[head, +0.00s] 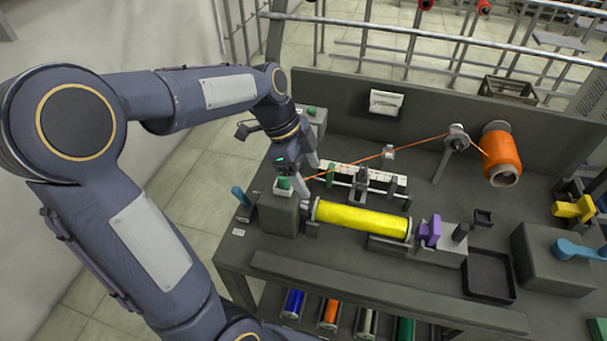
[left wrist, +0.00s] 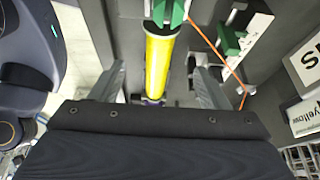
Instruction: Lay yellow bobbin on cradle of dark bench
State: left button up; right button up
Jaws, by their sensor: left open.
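The yellow bobbin (head: 361,220) lies level on the dark bench (head: 335,285), between a grey block (head: 279,217) at its left end and a block with a purple lever (head: 430,231) at its right end. Low dark supports (head: 388,246) show under it, probably the cradle; contact is hard to judge. My left gripper (head: 299,178) is open above the bobbin's left end, beside the green button on the grey block. In the left wrist view the bobbin (left wrist: 158,65) shows between the two spread fingers (left wrist: 160,85), apart from both. My right gripper is not in view.
Orange thread (head: 410,142) runs from the orange spool (head: 502,155) past a guide toward my left gripper. A white-marked rail (head: 385,180) stands behind the bobbin. A black tray (head: 489,275) is at right. Several coloured bobbins (head: 330,313) lie on the lower shelf.

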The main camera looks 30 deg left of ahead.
pick_arm(q)
jog(key=s+d+n+t, duration=0.2)
jog(key=s+n, duration=0.6)
jog(key=s+d+n+t, duration=0.1)
jog(key=s+n+t, duration=0.1)
jog(key=s+n, duration=0.6)
jog(key=shift+s+d+r+n+y, duration=0.15)
jog(key=shift+s+d+n+y, duration=0.15)
jog(key=shift+s+d+n, duration=0.1)
jog(key=shift+r+p, duration=0.4)
